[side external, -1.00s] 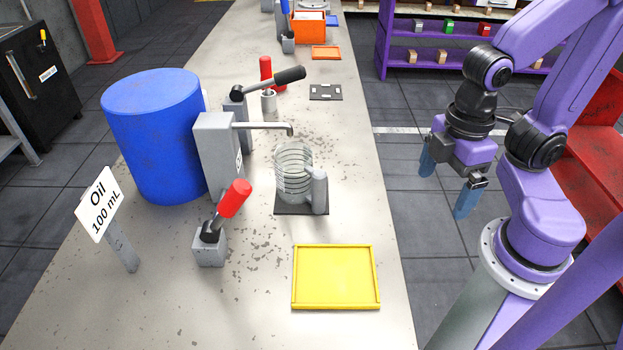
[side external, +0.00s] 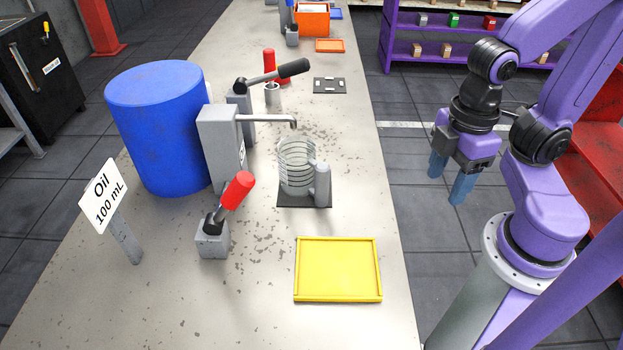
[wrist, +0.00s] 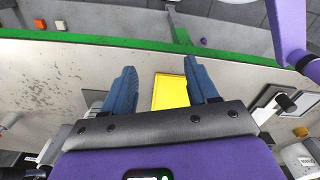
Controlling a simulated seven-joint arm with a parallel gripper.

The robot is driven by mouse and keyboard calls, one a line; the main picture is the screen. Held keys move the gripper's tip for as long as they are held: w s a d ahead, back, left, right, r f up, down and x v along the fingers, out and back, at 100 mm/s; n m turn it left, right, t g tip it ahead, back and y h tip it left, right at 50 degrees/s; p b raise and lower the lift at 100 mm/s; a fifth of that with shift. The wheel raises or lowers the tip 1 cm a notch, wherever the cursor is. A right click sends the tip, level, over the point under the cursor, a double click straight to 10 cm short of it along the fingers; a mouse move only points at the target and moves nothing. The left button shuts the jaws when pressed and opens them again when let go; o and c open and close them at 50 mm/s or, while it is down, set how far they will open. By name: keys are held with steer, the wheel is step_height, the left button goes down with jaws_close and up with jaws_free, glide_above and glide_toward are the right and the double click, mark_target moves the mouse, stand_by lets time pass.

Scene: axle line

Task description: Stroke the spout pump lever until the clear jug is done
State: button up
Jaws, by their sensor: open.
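The clear jug (side external: 296,168) stands upright on a dark square pad, its grey handle toward the right. Its ringed wall is see-through and I make out no liquid in it. The grey spout pump (side external: 220,150) stands left of it, its thin spout reaching out above the jug. A lever with a black grip (side external: 293,68) rises from a grey block just behind the pump, pointing right. My gripper (side external: 447,188) is open and empty, fingers down, off the bench's right side and apart from everything. The wrist view shows its two blue fingers (wrist: 161,75) spread.
A blue drum (side external: 155,130) stands left of the pump. A sign (side external: 103,197) reads "Oil 100 mL". A red-handled lever (side external: 236,192) stands in front, with a yellow tray (side external: 338,270) to its right. Another red handle (side external: 269,66) stands farther back.

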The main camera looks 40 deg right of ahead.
jaws_close()
stand_by(1.4)
